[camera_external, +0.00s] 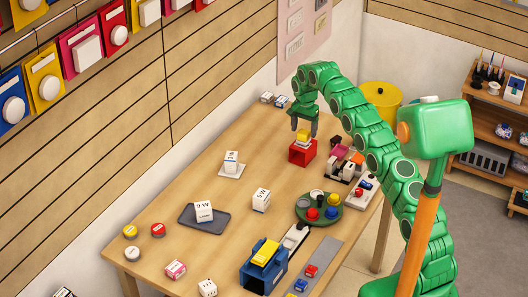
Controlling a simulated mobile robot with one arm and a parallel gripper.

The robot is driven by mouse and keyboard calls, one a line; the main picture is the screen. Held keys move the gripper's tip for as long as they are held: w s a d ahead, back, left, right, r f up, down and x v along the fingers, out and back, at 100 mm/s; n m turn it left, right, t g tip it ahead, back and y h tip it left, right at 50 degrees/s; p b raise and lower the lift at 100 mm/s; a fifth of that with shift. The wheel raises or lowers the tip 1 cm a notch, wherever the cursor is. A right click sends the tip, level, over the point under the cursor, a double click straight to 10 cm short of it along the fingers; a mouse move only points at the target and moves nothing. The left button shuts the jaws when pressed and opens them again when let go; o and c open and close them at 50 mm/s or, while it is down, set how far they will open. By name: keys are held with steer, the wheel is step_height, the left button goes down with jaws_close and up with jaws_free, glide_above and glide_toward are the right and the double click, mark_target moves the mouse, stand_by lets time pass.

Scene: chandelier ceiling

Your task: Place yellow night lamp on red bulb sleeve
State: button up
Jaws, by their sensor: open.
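The red bulb sleeve (302,154) is a red, box-like holder with a dark opening in front, standing towards the far part of the wooden table. A small yellow block, which looks like the yellow night lamp (303,136), is at its top and appears to rest on it. My gripper (304,127) points down from above, its open fingers on either side of the yellow block. Whether a finger touches the block is too small to tell. The lamp's lower part is hard to make out.
A blue holder (262,277) with a yellow piece (265,253) on top stands near the front. A green round tray (336,214) holds several coloured pieces. White boxes, a dark tray (187,214) and small discs lie left. Dark holders (344,167) stand close right of the red sleeve.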

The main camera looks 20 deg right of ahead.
mark_target(304, 132)
step_height(304, 132, up, 7)
steer(key=shift+f, duration=0.2)
steer(key=shift+r, duration=0.7)
steer(key=s+d+r+n, duration=0.1)
steer(key=s+d+r, duration=0.2)
steer(key=s+r, duration=0.35)
steer(key=s+d+r+n, duration=0.2)
steer(key=s+d+r, duration=0.15)
steer(key=s, duration=0.65)
steer(key=s+d+r+n, duration=0.1)
steer(key=s+d+r, duration=0.3)
steer(key=s, duration=0.5)
steer(key=s+d+f+n, duration=0.1)
steer(key=s+f, duration=0.1)
steer(key=s, duration=1.1)
steer(key=s+d+f+n+g, duration=0.1)
steer(key=s+f+n, duration=0.1)
steer(key=s, duration=1.1)
steer(key=s+d+f+n, duration=0.2)
steer(key=s+f, duration=0.1)
steer(key=s, duration=1)
steer(key=shift+s+f+g, duration=0.2)
steer(key=shift+s+g, duration=0.05)
steer(key=shift+g, duration=0.15)
